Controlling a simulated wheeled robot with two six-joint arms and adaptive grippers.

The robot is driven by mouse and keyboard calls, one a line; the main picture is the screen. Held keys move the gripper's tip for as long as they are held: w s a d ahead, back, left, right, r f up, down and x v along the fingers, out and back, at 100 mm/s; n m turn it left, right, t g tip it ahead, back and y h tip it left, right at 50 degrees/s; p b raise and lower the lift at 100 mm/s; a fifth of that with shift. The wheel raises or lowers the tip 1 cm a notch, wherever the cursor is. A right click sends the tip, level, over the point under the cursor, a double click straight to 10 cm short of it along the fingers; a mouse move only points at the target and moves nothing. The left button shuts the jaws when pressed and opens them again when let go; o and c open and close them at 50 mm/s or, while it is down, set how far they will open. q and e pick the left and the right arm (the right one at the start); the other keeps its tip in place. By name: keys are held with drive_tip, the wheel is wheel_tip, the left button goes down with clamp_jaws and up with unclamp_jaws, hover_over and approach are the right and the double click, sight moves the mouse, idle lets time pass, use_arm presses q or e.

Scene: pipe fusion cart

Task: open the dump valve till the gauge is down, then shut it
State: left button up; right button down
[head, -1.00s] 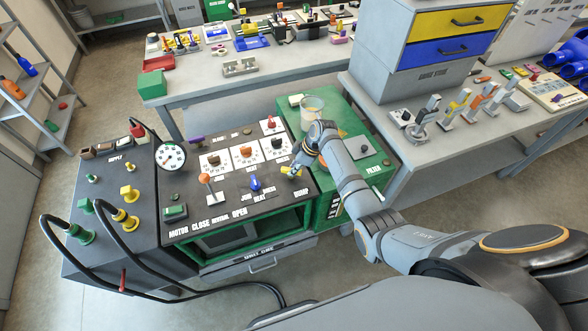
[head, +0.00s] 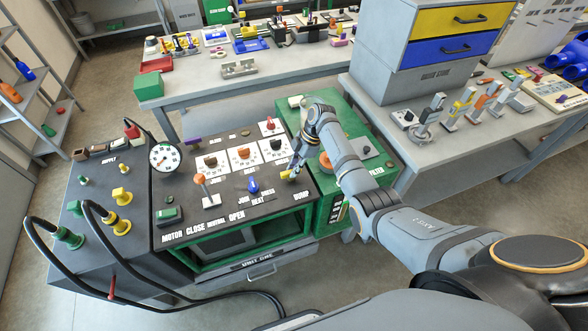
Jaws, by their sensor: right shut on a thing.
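The dump valve (head: 287,175) has a small yellow handle at the right front of the black panel, above the DUMP label (head: 302,195). My right gripper (head: 292,168) reaches down to it from the right and is shut on the yellow handle. The fingers hide part of the handle, so its exact angle is hard to tell. The round white pressure gauge (head: 165,157) stands at the panel's left back; its needle is too small to read surely. My left gripper is out of view.
The panel also has a MOTOR lever with an orange knob (head: 198,178), a blue knob (head: 253,185), three dials, a red knob (head: 269,123) and a green switch (head: 168,214). Black hoses (head: 90,228) loop at the left. A green cabinet (head: 355,128) stands under my right arm.

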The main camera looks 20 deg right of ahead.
idle(0.4)
drive_tip(key=c, duration=1.3)
unclamp_jaws()
drive_tip(key=v, duration=1.2)
